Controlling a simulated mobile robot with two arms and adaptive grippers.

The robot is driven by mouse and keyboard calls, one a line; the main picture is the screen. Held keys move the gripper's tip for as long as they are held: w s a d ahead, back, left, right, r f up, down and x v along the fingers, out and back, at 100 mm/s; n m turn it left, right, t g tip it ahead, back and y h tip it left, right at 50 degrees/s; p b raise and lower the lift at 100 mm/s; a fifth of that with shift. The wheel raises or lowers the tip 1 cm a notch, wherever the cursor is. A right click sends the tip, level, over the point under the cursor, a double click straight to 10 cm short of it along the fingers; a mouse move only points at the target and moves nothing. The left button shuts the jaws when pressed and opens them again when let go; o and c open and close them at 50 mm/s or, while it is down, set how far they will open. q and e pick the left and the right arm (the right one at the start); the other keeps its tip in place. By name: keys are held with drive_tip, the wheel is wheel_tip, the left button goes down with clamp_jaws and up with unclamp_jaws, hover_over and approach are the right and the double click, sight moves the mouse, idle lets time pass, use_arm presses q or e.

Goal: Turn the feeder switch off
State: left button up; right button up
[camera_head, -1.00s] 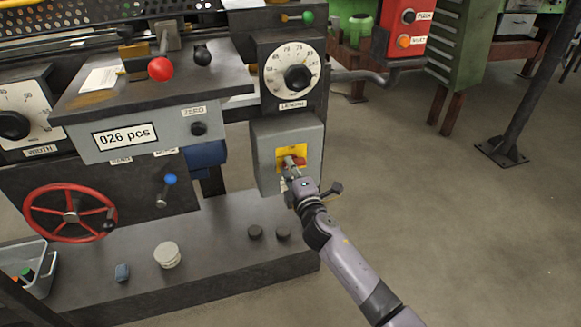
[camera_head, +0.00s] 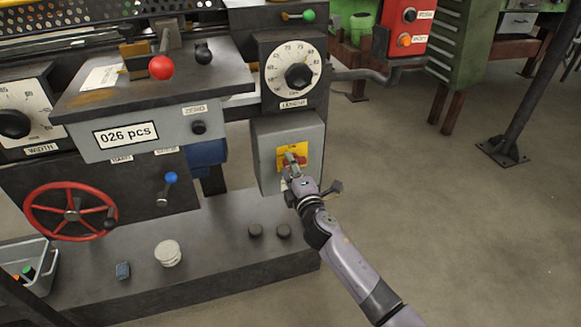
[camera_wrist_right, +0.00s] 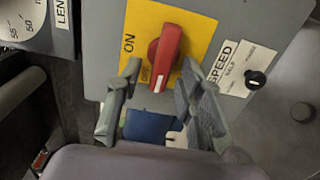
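The red feeder switch (camera_head: 300,161) sits on a yellow plate (camera_head: 281,154) on the front of a grey box. In the right wrist view, the red knob (camera_wrist_right: 168,50) shows whole, its white mark at the end nearest my gripper. "ON" is printed on the yellow plate (camera_wrist_right: 195,25), beside the knob; other lettering is partly hidden. My right gripper (camera_head: 291,163) is at the switch. In the wrist view its two fingers (camera_wrist_right: 161,75) are apart, one on each side of the knob's near end. Contact cannot be told. My left gripper is not in view.
A length dial (camera_head: 298,76) is above the box. A small black speed knob (camera_wrist_right: 255,80) is beside the switch. A red handwheel (camera_head: 72,212) and a blue-tipped lever (camera_head: 170,178) stand to the left. Open floor (camera_head: 430,230) lies to the right.

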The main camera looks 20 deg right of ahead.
drive_tip(key=s, duration=1.2)
drive_tip(key=shift+d, duration=0.25)
